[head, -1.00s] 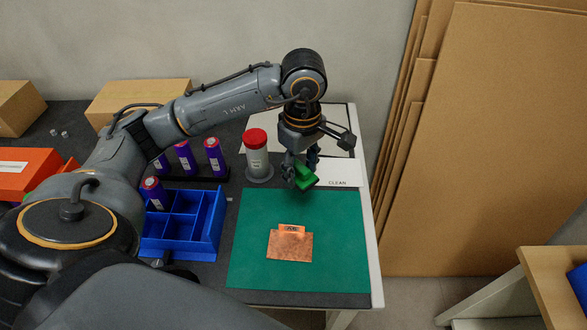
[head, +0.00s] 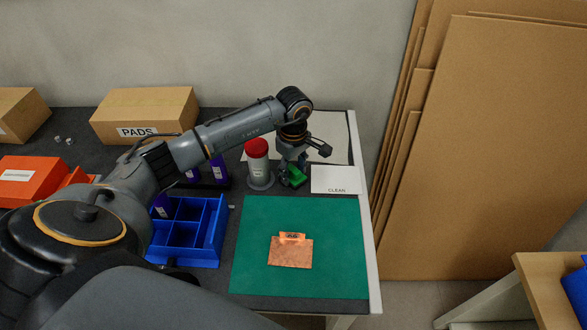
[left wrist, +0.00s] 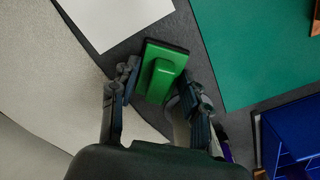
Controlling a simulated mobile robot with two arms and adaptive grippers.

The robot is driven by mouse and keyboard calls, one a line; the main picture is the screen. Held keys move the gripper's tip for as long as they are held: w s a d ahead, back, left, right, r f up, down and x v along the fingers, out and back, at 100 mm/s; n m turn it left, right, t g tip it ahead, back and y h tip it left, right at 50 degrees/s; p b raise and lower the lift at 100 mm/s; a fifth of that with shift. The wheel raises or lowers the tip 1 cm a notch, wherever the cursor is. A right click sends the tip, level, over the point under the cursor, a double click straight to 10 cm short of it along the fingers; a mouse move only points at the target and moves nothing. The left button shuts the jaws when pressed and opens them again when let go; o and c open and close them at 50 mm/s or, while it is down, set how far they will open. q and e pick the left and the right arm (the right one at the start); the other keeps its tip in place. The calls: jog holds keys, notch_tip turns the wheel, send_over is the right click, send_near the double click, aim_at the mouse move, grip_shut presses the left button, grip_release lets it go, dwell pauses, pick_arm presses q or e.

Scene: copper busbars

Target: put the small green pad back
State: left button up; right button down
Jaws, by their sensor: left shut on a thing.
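The small green pad (head: 294,177) is between the fingers of my left gripper (head: 290,169), just right of the red-capped container. In the left wrist view the pad (left wrist: 161,72) shows its raised green grip and dark underside edge. The fingers of my left gripper (left wrist: 163,92) stand on both sides of it, shut on it. The pad is close over the dark table top, beside the white CLEAN card (head: 336,180); I cannot tell whether it touches the table. My right gripper is not in view.
A grey container with a red cap (head: 258,167) stands close left of the gripper. A green mat (head: 335,245) holds a copper piece (head: 290,252). A blue divided bin (head: 210,240), an orange box (head: 30,180) and a PADS carton (head: 145,115) are left. Brown boards (head: 490,150) lean right.

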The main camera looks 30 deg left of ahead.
aim_at(293, 169)
pick_arm(q)
jog(key=shift+f, duration=0.25)
jog(key=o, duration=1)
jog(key=shift+r, duration=0.3)
notch_tip(293, 169, up, 12)
jog(key=shift+f+b, duration=0.15)
jog(key=shift+b, duration=0.6)
